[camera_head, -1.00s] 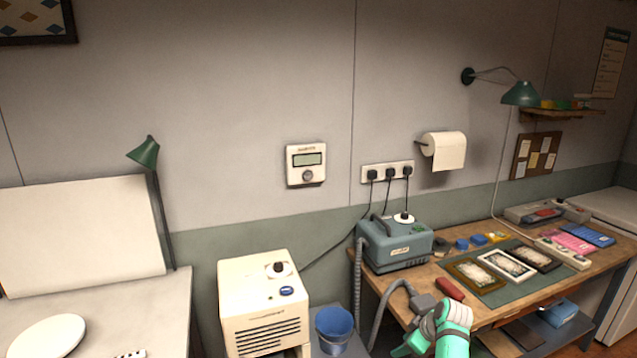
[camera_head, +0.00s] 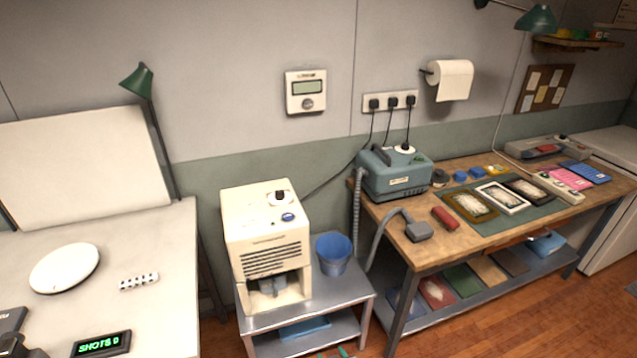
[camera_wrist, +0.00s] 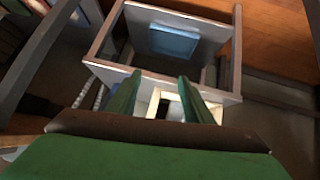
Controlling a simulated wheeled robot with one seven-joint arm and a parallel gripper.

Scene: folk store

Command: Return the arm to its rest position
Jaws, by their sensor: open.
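My gripper (camera_wrist: 160,92) shows in the wrist view as two dark green fingers, spread apart with nothing held between them. It points toward the small grey metal stand (camera_wrist: 112,35), which lies beyond the fingertips. In the head view, only a small green bit of my arm shows at the bottom edge, below the stand (camera_head: 345,300). The rest of the arm is out of that view.
A cream machine (camera_head: 265,225) and a blue bucket (camera_head: 333,254) stand on the stand, with a blue pad (camera_head: 305,328) on its lower shelf. A wooden workbench (camera_head: 385,212) is at right, a white table (camera_head: 165,240) at left. Wooden floor (camera_head: 480,320) lies open in front.

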